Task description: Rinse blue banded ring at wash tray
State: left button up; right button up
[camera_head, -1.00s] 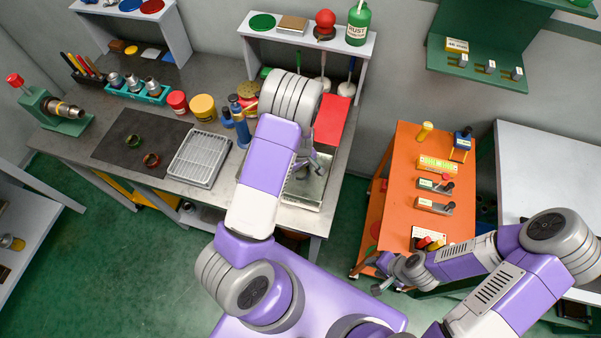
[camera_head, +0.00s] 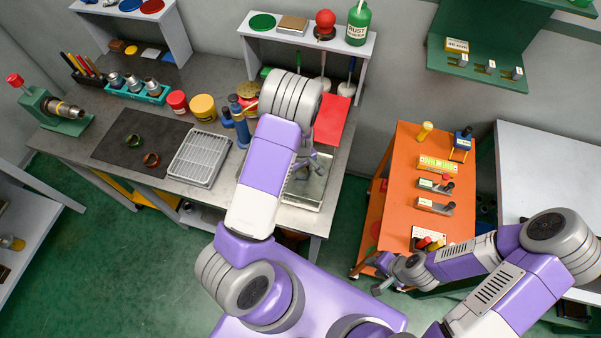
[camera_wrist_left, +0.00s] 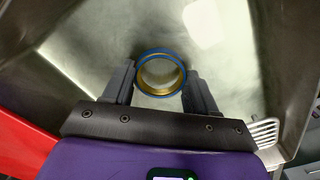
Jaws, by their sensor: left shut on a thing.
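The blue banded ring (camera_wrist_left: 160,52) shows in the left wrist view, with blue edges and a gold inner side. My left gripper (camera_wrist_left: 160,88) is shut on it, with one finger on each side. The ring is over the wash tray, whose pale, shiny floor (camera_wrist_left: 85,50) fills much of that view. In the head view the tray (camera_head: 301,199) sits at the bench's right end, partly hidden by my left arm. My left gripper (camera_head: 312,166) is over it there, and the ring is not discernible. My right gripper (camera_head: 381,288) is beside the orange cart; its opening is unclear.
A ribbed grey rack (camera_head: 200,158) lies left of my left arm. Blue bottles (camera_head: 240,125) stand close to that arm. A red panel (camera_head: 331,121) is behind the tray.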

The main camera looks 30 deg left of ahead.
pick_arm(q)
jog(key=shift+r, duration=0.1)
notch_tip(320, 180, up, 11)
jog(key=p, duration=0.9)
jog(key=shift+r, duration=0.2)
dwell(2.1)
notch_tip(320, 180, up, 4)
dwell(0.4)
dwell(0.7)
